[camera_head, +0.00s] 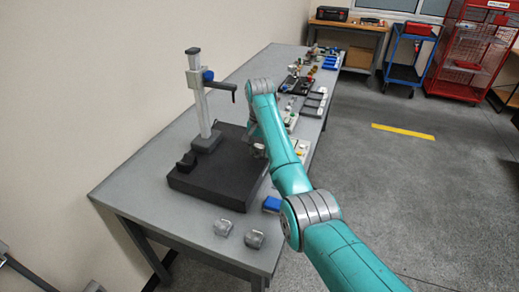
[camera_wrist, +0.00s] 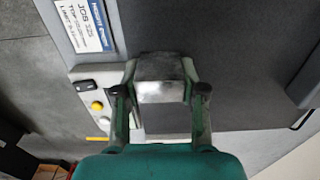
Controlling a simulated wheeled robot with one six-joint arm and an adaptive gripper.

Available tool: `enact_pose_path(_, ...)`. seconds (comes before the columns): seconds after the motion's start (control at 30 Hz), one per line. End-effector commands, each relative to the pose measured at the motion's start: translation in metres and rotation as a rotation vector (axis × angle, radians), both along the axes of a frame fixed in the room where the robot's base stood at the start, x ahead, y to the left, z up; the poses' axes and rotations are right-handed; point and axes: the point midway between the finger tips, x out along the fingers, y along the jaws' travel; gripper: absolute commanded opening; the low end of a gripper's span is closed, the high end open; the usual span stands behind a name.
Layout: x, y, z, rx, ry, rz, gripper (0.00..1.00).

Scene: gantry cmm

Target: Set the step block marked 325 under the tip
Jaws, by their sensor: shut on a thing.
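My gripper (camera_wrist: 160,95) is shut on a silver-grey metal block (camera_wrist: 162,70) in the wrist view. No number can be read on the block, so I cannot tell whether it is marked 325. The held block is over the dark plate; I cannot tell whether it touches it. In the head view a height gauge (camera_head: 200,105) stands on the black plate (camera_head: 205,188), its tip (camera_head: 234,97) reaching out to the right, above the plate. My gripper is mostly hidden behind my arm there, low near the plate's right edge.
A small dark block (camera_head: 186,162) sits on the plate's left side. Two grey metal pieces (camera_head: 223,227) (camera_head: 254,239) and a blue item (camera_head: 271,205) lie on the table (camera_head: 150,190) in front. A job card (camera_wrist: 88,25) lies beside the plate. Trays and parts fill the table's far end.

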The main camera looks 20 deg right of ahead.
Motion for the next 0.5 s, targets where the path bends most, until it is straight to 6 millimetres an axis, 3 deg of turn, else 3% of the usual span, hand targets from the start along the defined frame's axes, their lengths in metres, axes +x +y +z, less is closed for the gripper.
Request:
enact_pose_path(0.37, 0.0001, -0.0001, -0.0010, 0.000, 0.000, 0.000, 0.00)
enact_pose_path(0.4, 0.0001, -0.0001, -0.0010, 0.000, 0.000, 0.000, 0.46)
enact_pose_path(0.5, 0.0000, 0.0000, -0.0010, 0.000, 0.000, 0.000, 0.70)
